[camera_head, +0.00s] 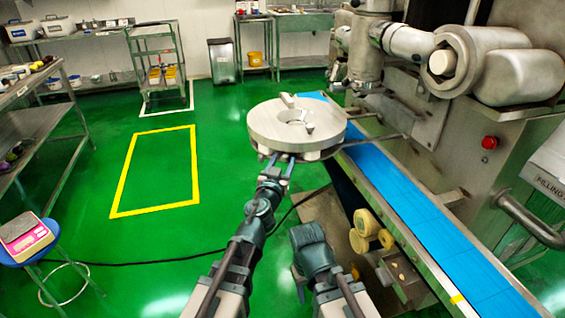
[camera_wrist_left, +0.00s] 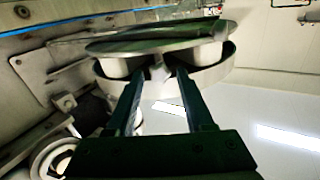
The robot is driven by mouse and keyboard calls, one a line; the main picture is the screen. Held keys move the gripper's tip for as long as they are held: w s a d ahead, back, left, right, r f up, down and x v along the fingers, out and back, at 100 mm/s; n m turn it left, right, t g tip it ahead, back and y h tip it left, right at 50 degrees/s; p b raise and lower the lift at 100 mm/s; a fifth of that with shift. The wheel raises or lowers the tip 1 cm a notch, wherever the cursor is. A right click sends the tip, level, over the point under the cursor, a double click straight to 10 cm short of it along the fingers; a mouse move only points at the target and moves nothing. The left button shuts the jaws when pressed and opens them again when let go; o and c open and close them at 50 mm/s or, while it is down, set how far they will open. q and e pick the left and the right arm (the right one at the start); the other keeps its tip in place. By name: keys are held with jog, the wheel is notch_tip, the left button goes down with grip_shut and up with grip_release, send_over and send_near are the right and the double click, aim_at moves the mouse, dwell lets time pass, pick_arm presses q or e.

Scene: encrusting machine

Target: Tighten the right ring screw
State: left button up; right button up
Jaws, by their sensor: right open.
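A thick round grey metal ring (camera_head: 265,128) with a central hole sits left of the blue conveyor. Small lugs stand on its top, one at the back (camera_head: 287,100) and one at the right of the hole (camera_head: 309,128); I cannot tell which is the right ring screw. My left gripper (camera_head: 278,160) is under the ring's near edge, fingers apart. In the left wrist view its fingers (camera_wrist_left: 160,75) lie either side of a small grey piece under the ring (camera_wrist_left: 213,80), with gaps showing. My right gripper (camera_head: 302,288) is lower, near the yellow knobs, empty and clear of the ring.
The blue conveyor (camera_head: 425,215) runs along the steel machine (camera_head: 450,130) at right. Yellow round knobs (camera_head: 366,225) stick out beside my right gripper. A thin rod (camera_head: 372,138) reaches from the machine towards the ring. The green floor at left is open, with a stool and scale (camera_head: 25,237).

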pick_arm(q)
grip_shut()
